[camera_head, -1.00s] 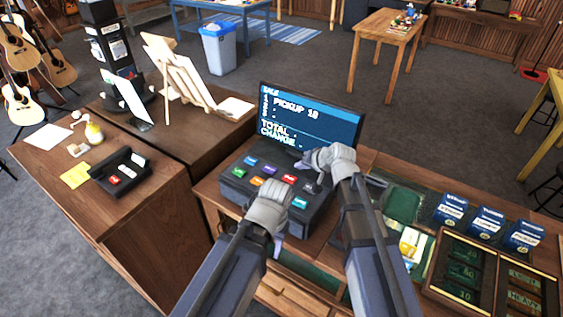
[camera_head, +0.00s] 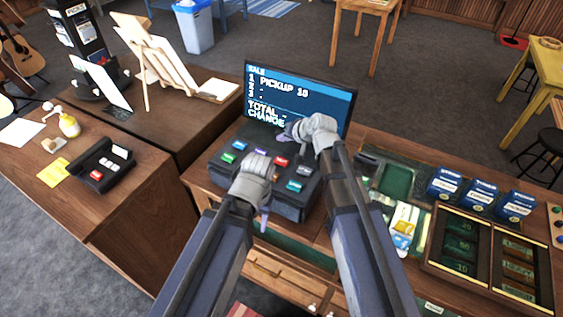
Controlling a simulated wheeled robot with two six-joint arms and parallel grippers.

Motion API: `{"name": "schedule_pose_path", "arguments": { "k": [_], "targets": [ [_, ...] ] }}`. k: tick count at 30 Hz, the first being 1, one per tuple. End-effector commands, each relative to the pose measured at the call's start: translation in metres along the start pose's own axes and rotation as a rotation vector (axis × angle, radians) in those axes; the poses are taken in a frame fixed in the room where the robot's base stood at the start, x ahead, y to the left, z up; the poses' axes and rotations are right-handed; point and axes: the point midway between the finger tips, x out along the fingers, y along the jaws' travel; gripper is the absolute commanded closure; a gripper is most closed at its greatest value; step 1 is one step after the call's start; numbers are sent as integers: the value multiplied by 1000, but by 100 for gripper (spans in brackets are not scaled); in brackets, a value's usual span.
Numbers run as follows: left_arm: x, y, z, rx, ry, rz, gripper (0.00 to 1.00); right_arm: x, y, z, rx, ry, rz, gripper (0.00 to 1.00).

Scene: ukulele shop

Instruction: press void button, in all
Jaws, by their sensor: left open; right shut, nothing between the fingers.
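The sales register keypad (camera_head: 285,205) is a dark box with several coloured buttons, below a screen (camera_head: 298,98) reading "SALE", "PICKUP 18", "TOTAL" and "CHANGE". A red button (camera_head: 280,162), a green button (camera_head: 227,158), a blue button (camera_head: 240,145) and a teal button (camera_head: 294,185) show on it. Their labels are too small to read, so I cannot tell which is void. My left gripper (camera_head: 252,178) is open over the keypad's front left part and hides buttons there. I cannot tell whether it touches. My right gripper (camera_head: 308,130) is shut and empty by the screen's lower edge.
A small dark device (camera_head: 105,168) with a red button lies on the left counter, near a yellow note (camera_head: 53,172). A wooden easel stand (camera_head: 165,65) stands behind. Blue boxes (camera_head: 482,195) and a dark tray (camera_head: 460,268) are on the right.

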Motion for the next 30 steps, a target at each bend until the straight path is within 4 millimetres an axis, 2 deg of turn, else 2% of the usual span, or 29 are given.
{"name": "schedule_pose_path", "arguments": {
  "k": [1, 16, 21, 30],
  "targets": [
    [9, 1, -1, 0, 0, 0, 50, 6, 4, 4, 0, 0, 0, 100],
    [72, 6, -4, 9, 1, -2, 50, 51, 37, 37, 0, 0, 0, 100],
    [80, 7, -5, 12, 1, -3, 50, 56, 41, 41, 0, 0, 0, 100],
    [79, 7, -5, 12, 1, -3, 50, 56, 40, 40, 0, 0, 0, 100]
  ]
}}
